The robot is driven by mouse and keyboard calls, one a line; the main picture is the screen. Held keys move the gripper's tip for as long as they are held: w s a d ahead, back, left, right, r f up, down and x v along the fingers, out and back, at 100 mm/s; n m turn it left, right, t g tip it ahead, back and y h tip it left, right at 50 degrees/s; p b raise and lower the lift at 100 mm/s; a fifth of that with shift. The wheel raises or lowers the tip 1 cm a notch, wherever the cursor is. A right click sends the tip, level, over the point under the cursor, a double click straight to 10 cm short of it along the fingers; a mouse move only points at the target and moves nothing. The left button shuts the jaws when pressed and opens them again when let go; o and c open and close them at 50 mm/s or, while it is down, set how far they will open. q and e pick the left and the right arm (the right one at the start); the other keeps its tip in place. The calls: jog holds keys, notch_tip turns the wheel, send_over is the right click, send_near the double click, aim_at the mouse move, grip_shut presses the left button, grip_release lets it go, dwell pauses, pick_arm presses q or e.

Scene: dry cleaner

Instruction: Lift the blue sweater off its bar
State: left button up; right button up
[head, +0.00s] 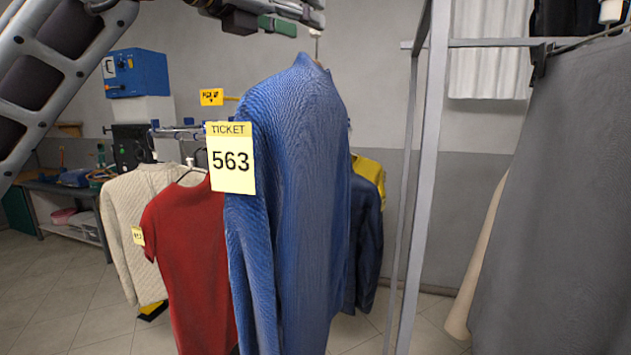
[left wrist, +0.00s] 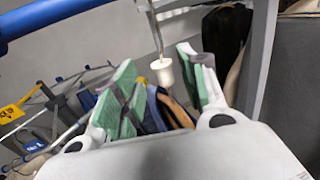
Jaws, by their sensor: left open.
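The blue sweater (head: 300,190) hangs upright in the middle of the head view, with a yellow ticket (head: 232,158) reading 563 at its left shoulder. A thin metal stem (head: 317,45) rises from its collar. My left gripper (head: 284,20) is above the sweater at the top edge, beside this stem. In the left wrist view, the gripper (left wrist: 157,64) is open, with its green pads apart on either side of a white collar piece (left wrist: 162,71) on a metal stem. I cannot tell whether the pads touch it. A blue bar (left wrist: 60,15) crosses the upper left there.
A red shirt (head: 190,255) and a cream knit (head: 133,220) hang to the left. A yellow garment (head: 369,170) and a dark blue one (head: 367,240) are behind. A grey metal post (head: 425,180) and a grey garment (head: 560,200) stand to the right.

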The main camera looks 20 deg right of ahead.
pick_arm(q)
jog(key=p+x, duration=0.1)
jog(key=x, duration=0.1)
jog(key=shift+w+d, duration=0.1)
jog(key=shift+d, duration=0.3)
jog(key=shift+w+d+f, duration=0.1)
jog(key=shift+w+d, duration=0.25)
jog(key=shift+d, duration=0.2)
jog(key=shift+w+d, duration=0.1)
grip_shut()
pick_arm(e)
jog(key=shift+w+a+r, duration=0.1)
jog(key=shift+a+r, duration=0.5)
jog(key=shift+r, duration=0.25)
